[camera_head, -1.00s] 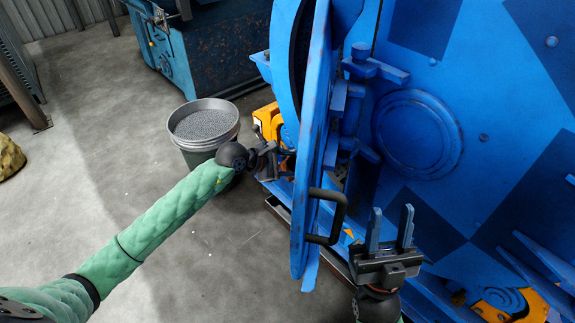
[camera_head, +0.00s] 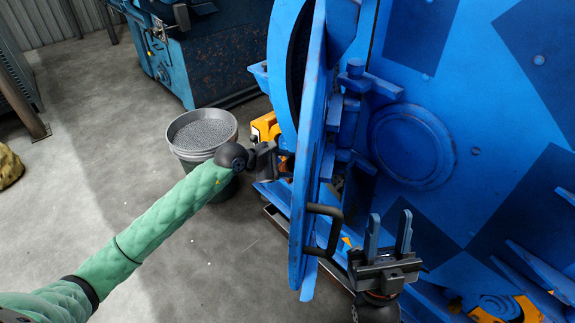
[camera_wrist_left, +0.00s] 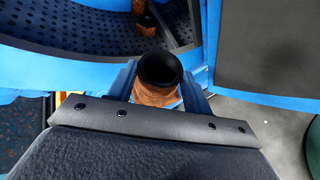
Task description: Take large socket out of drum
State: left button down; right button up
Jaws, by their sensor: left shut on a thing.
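The large socket (camera_wrist_left: 160,70), a dark round ring on a brownish body, shows in the left wrist view between the fingers of my left gripper (camera_wrist_left: 160,88), which is shut on it. It is near the blue rim of the drum opening; I cannot tell whether it touches the rim. The dark perforated inside of the drum (camera_wrist_left: 85,38) lies beyond it. My right gripper (camera_head: 388,240) is open and empty, right of the door handle.
A bucket of grey pellets (camera_head: 202,132) stands on the floor behind my left forearm. The door handle (camera_head: 326,230) sticks out near my right gripper. A brown piece (camera_wrist_left: 165,22) shows inside the drum. Open concrete floor (camera_head: 80,160) lies to the left.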

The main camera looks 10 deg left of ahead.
pick_arm(q)
jog(key=shift+r, duration=0.2)
jog(key=shift+w+a+r+p, duration=0.15)
jog(key=shift+a+r+p, duration=0.2)
jog(key=shift+r, duration=0.6)
jog(key=shift+w+a+r+p, duration=0.15)
jog(key=shift+r+p, duration=0.3)
jog(key=shift+r, duration=0.45)
jog(key=shift+w+a+r+p, duration=0.2)
jog(key=shift+r+p, duration=0.2)
jog(key=shift+r, duration=0.55)
jog(key=s+a+b, duration=0.3)
jog(key=s+a, duration=0.5)
jog(key=s, duration=0.4)
jog(key=shift+a, duration=0.35)
